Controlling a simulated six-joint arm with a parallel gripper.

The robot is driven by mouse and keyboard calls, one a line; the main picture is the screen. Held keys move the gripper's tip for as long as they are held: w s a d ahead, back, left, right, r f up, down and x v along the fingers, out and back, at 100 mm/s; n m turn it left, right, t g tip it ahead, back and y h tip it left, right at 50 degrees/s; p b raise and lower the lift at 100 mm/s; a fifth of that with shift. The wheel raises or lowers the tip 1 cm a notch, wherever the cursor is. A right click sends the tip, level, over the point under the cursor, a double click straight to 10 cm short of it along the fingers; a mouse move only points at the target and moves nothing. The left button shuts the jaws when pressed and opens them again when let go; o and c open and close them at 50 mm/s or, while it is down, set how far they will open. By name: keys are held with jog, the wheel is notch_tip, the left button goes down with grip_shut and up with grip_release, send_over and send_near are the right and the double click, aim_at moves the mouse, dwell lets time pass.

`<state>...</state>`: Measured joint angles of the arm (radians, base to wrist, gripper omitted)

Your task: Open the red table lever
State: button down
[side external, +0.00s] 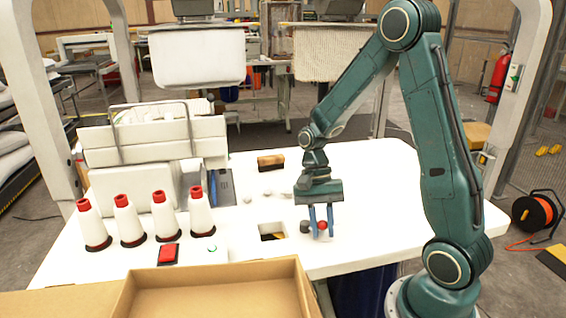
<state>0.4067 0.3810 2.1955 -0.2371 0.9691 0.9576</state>
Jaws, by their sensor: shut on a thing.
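The red lever (322,225) shows as a small round red knob on the white table (370,170), right of a square opening (272,230) in the tabletop. My gripper (321,232) points straight down over it, with its two blue fingers on either side of the knob. The gripper is shut on the lever knob. The fingers partly cover the knob, and the lever's stem cannot be made out.
A dark round knob (304,227) sits just left of the fingers. Several white cones with red tops (162,215) stand at the left, near a red button (168,254). An open cardboard box (215,268) is at the front. The table's right part is clear.

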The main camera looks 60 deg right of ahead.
jog(key=shift+w+a+m+t+y, duration=0.2)
jog(key=shift+a+m+t, duration=0.15)
jog(key=shift+m, duration=0.5)
jog(key=shift+w+a+m+t+y, duration=0.2)
jog(key=shift+a+m+t, duration=0.1)
jog(key=shift+m, duration=0.5)
jog(key=shift+w+a+m+t+y, duration=0.1)
jog(key=shift+a+m+t+y, duration=0.2)
jog(key=shift+m, duration=0.55)
jog(key=c, duration=1.3)
grip_release()
jog(key=shift+r, duration=0.1)
jog(key=v, duration=1.3)
jog(key=shift+r, duration=0.35)
jog(key=shift+a, duration=0.1)
